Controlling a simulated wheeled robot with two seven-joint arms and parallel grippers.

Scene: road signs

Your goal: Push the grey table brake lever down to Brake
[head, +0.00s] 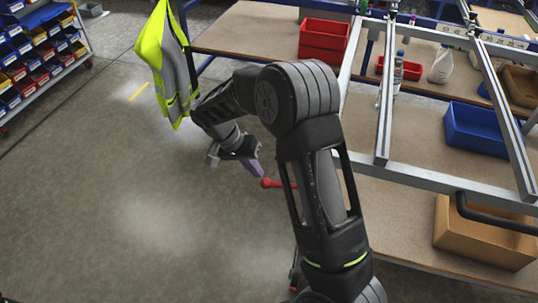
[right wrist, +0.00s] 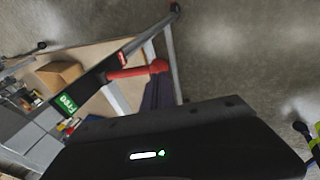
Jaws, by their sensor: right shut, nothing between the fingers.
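In the right wrist view the red lever handle (right wrist: 138,71) ends in that knob, between a green Free label (right wrist: 66,103) and a small red label (right wrist: 125,58) whose text is too small to read. My right gripper (head: 256,170) is shut and empty, just above and left of the knob in the head view. Its dark fingers (right wrist: 162,92) show close beside the knob in the right wrist view; contact cannot be told. My left gripper is not in view.
The table's metal frame (head: 383,95) stands at the right, with a blue bin (head: 474,130) and a cardboard box (head: 480,235). A yellow safety vest (head: 165,65) hangs beyond my gripper. The floor at the left is clear up to a shelf rack (head: 40,70).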

